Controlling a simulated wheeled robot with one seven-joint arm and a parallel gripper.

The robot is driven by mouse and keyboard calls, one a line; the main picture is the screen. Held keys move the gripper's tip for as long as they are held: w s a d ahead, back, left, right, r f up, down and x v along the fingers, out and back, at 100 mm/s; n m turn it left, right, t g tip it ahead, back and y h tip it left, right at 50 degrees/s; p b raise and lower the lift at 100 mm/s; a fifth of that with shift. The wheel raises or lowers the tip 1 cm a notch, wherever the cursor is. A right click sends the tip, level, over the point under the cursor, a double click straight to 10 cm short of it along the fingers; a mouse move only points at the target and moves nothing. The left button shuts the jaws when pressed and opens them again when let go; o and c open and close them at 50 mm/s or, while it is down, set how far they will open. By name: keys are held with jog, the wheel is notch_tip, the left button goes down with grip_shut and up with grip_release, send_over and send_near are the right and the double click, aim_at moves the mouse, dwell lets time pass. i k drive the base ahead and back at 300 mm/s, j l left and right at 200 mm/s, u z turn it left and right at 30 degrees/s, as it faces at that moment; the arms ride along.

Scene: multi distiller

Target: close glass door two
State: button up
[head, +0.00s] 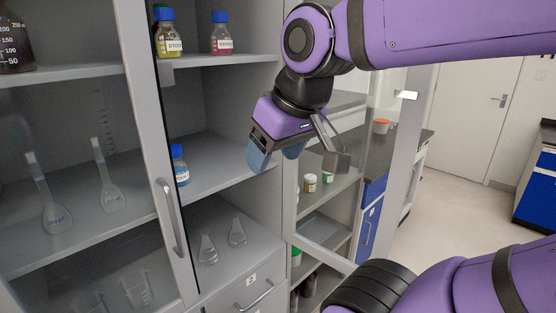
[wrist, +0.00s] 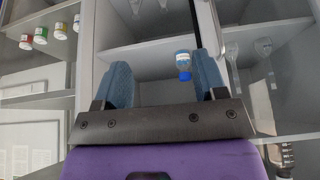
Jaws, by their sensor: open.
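In the head view, a glass door (head: 401,160) with a grey frame stands swung open at the right of the cabinet, and shelves and jars show through its pane. A small handle (head: 405,95) shows near its upper right edge. The left glass door (head: 141,150) is shut, with a long curved handle (head: 168,217). My gripper (head: 275,157) is open and empty in front of the open cabinet bay, left of the open door and apart from it. In the wrist view my gripper's blue fingers (wrist: 163,82) are spread, with the cabinet shelves beyond.
Inside the open bay are a yellow bottle (head: 169,33), a red bottle (head: 221,33), a blue-capped bottle (head: 179,165) and two flasks (head: 208,250). A drawer (head: 245,285) with a handle is below. Clear floor (head: 465,205) lies right of the open door.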

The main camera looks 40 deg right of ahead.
aim_at(344, 221)
jog(key=k+l, duration=0.1)
jog(key=l, duration=0.15)
jog(key=k+l+u, duration=0.25)
jog(key=l, duration=0.25)
jog(key=l+u, duration=0.15)
jog(key=l, duration=0.3)
jog(key=k+l+u, duration=0.15)
jog(key=l, duration=0.2)
jog(key=k+l+u, duration=0.15)
jog(key=l, duration=0.25)
jog(key=k+l+u, duration=0.2)
jog(key=l, duration=0.15)
jog(key=k+l+u, duration=0.15)
jog(key=l, duration=0.2)
jog(key=l+u, duration=0.5)
jog(key=l, duration=0.9)
jog(key=k+l, duration=0.2)
jog(key=k+l+z, duration=0.2)
jog(key=k+l, duration=0.15)
jog(key=k, duration=0.2)
